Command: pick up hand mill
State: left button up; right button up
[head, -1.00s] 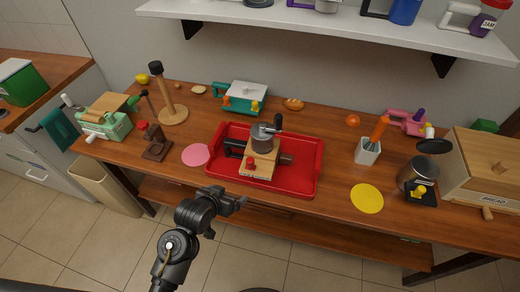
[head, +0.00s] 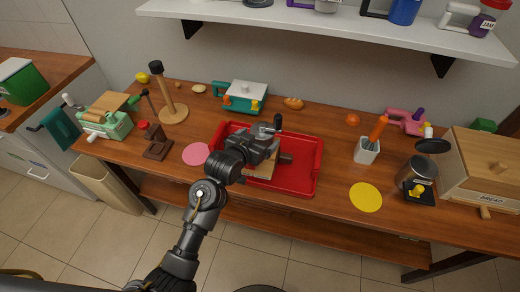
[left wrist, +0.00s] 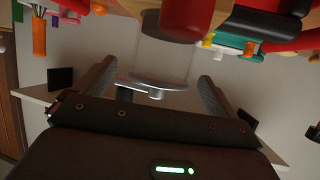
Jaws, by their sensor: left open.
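The hand mill stands in a red tray (head: 311,178) on the wooden table. It has a light wooden base (head: 266,170), a grey metal top and a dark upright crank knob (head: 278,121). My left gripper (head: 262,143) is at the mill's upper part and hides much of it in the head view. In the left wrist view its fingers (left wrist: 158,92) are spread apart. The mill's grey cylinder (left wrist: 163,58) shows between and beyond them, with a red knob (left wrist: 187,18) close to the camera. I cannot tell if the fingers touch it. My right gripper is not in view.
A teal-and-white machine (head: 243,95) stands behind the tray. A brown stand (head: 157,148) and pink disc (head: 196,154) lie left. A white cup (head: 367,151), yellow disc (head: 366,197) and metal canister (head: 416,172) are right. A white shelf (head: 330,25) overhangs the back.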

aim_at(264, 134)
pick_arm(q)
jog(key=shift+w+d+f, duration=0.1)
jog(key=shift+w, duration=0.2)
jog(key=shift+f+p+x, duration=0.25)
jog(key=shift+p+x, duration=0.65)
jog(key=shift+x, duration=1.4)
jog(key=shift+s, duration=0.1)
jog(key=shift+c, duration=0.3)
jog(key=c, duration=1.9)
jog(key=shift+r, duration=0.15)
grip_shut()
